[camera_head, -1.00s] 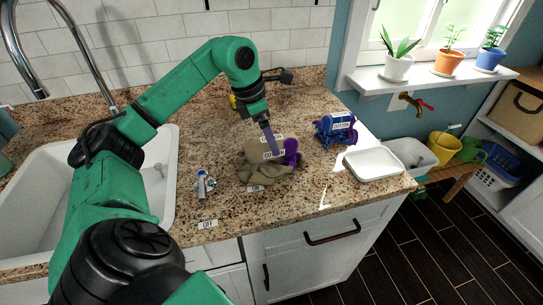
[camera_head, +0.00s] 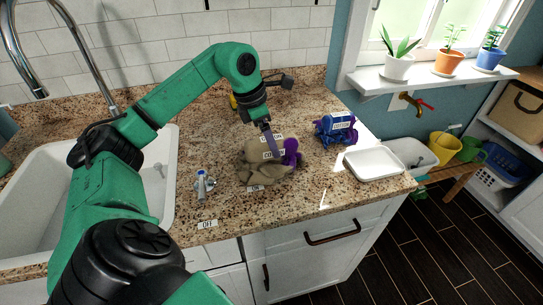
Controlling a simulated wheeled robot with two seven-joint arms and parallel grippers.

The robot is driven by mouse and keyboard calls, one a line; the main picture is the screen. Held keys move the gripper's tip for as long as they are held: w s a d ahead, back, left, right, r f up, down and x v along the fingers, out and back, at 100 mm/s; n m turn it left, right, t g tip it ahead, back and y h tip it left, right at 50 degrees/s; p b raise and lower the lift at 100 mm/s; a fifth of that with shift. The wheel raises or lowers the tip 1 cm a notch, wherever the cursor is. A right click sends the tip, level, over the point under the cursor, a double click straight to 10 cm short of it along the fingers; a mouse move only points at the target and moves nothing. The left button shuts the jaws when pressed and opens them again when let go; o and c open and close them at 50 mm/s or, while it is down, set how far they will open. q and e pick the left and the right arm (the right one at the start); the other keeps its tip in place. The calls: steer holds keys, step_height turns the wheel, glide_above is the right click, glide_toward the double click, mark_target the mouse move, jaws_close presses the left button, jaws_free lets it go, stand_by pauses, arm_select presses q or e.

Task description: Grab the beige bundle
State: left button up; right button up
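The beige bundle (camera_head: 255,171) is a crumpled cloth heap on the granite counter, near the middle of the view. A purple item (camera_head: 291,152) is at the bundle's right side, next to the finger. My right gripper is not in view.
A blue bundle (camera_head: 335,128) and a white tray (camera_head: 373,164) are on the counter to the right. A small white and blue item (camera_head: 203,185) lies left of the beige bundle. The white sink (camera_head: 150,205) is at the left. The front counter has free room.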

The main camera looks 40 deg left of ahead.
arm_select(q)
jaws_close()
